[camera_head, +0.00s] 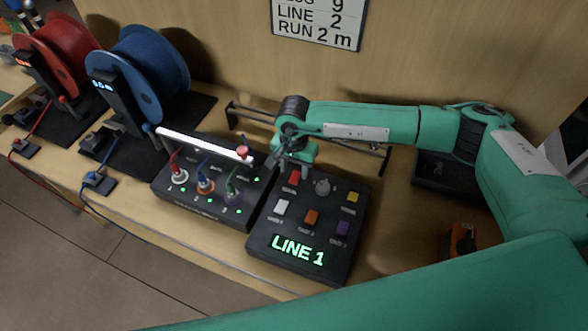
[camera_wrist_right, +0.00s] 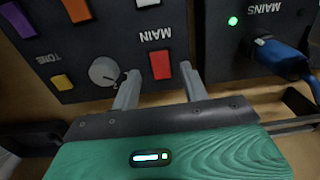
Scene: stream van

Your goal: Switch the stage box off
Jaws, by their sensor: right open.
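A black control box (camera_head: 262,232) with a green LINE 1 display stands on the bench. It carries a red rocker (camera_head: 294,177), a grey knob (camera_head: 322,187) and white, orange, yellow and purple keys. My right gripper (camera_head: 294,166) is over the box's far edge. In the wrist view its open fingers (camera_wrist_right: 160,76) lie on either side of the red rocker, with nothing held. Touch is unclear. My left gripper is not in view.
A black box (camera_head: 205,208) with plugged cables and a lit white bar stands close on the left; a green MAINS light (camera_wrist_right: 233,21) shows. Red (camera_head: 60,52) and blue (camera_head: 155,65) cable reels stand further left. A dark rail runs behind the boxes.

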